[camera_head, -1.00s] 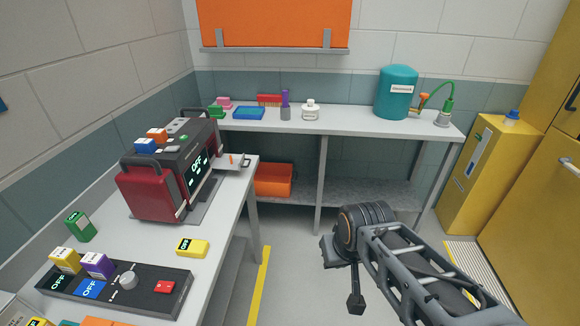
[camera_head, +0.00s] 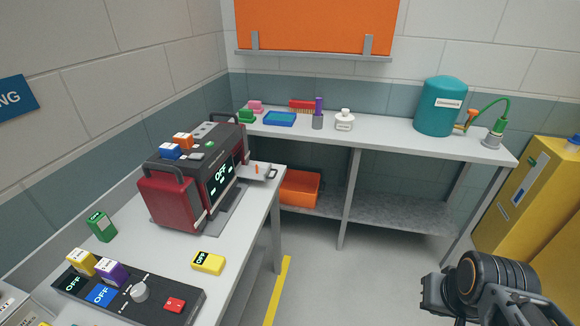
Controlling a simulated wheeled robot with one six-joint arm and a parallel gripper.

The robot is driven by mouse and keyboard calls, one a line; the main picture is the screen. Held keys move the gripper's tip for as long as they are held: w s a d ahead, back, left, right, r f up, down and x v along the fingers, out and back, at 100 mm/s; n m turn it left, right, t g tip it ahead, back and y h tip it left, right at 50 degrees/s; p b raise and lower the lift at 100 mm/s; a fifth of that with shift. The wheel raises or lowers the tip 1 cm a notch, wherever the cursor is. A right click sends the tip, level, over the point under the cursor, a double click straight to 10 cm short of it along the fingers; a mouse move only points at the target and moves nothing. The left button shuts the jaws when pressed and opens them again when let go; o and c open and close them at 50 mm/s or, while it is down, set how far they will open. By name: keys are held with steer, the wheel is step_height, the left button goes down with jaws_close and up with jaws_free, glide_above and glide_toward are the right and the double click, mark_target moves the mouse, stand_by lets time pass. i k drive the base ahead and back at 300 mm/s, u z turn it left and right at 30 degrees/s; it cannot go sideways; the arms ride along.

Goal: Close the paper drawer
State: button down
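A red and dark grey machine (camera_head: 190,180) with "OFF" on its screen stands on the left bench. A pale flat drawer (camera_head: 258,171) with a small handle sticks out from its far right side, over the bench's end. It looks pulled out, and a small orange item shows on it. I take this to be the paper drawer. My gripper (camera_head: 436,293) is at the lower right, over the floor and well apart from the drawer. Its fingers are not clear, and nothing is seen held in it.
The left bench (camera_head: 235,245) also carries a control panel (camera_head: 130,295), a yellow block (camera_head: 208,262) and a green block (camera_head: 101,226). The back counter (camera_head: 390,130) holds a teal tank (camera_head: 440,105). An orange bin (camera_head: 300,188) sits beneath it. Floor between bench and arm is clear.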

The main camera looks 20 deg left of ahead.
mark_target(256, 173)
steer(key=u, duration=0.45)
steer(key=i, duration=0.9)
steer(key=u, duration=1.05)
steer(key=i, duration=0.25)
steer(key=u, duration=0.3)
